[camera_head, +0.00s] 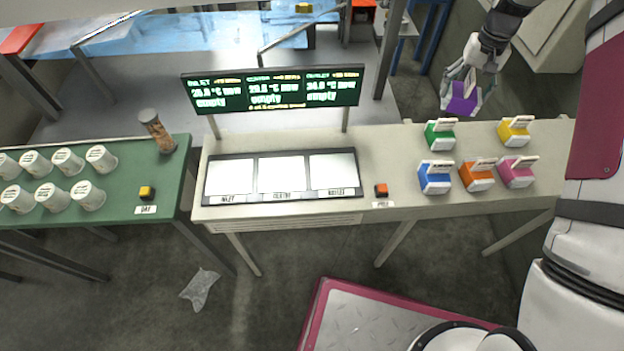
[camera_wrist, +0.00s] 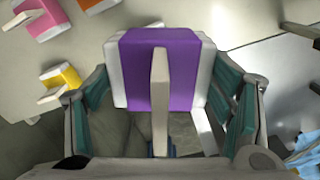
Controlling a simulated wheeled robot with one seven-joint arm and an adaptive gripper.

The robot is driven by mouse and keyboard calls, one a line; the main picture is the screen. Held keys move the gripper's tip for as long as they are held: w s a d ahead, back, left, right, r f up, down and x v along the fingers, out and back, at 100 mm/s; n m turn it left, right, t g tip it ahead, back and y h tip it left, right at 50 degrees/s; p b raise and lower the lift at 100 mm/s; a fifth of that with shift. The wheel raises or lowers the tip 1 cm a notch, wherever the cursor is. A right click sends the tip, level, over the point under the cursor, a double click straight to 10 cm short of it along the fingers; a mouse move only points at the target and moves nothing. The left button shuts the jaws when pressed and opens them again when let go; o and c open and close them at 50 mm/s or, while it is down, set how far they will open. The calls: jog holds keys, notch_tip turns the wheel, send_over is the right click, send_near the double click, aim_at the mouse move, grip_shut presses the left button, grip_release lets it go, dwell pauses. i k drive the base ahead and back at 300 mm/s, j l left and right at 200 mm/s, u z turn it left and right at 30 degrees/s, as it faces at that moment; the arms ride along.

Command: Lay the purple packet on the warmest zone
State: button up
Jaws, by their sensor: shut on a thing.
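The purple packet (camera_head: 464,98) has white ends and a pale upright tab. My gripper (camera_head: 462,92) is shut on it and holds it in the air behind the back right of the pale table. In the wrist view the purple packet (camera_wrist: 184,75) sits between the fingers of my gripper (camera_wrist: 160,100). Three white zones lie in a dark frame on the table: a left one (camera_head: 231,178), a middle one (camera_head: 282,175) and a right one (camera_head: 333,171). The green display (camera_head: 273,89) above them gives a temperature for each, too blurred to read surely; each reads "empty".
Green (camera_head: 440,134), yellow (camera_head: 514,131), blue (camera_head: 435,177), orange (camera_head: 477,174) and pink (camera_head: 516,172) packets stand on the table's right part. An orange button (camera_head: 381,190) is right of the zones. A green table (camera_head: 120,203) with white cups and a jar (camera_head: 157,132) is at left.

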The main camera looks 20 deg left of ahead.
aim_at(334, 170)
jog(key=k+j, duration=0.1)
jog(key=j, duration=0.3)
jog(key=k+j, duration=0.15)
jog(key=j, duration=0.3)
jog(key=k+j+u, duration=0.1)
jog(key=j, duration=0.3)
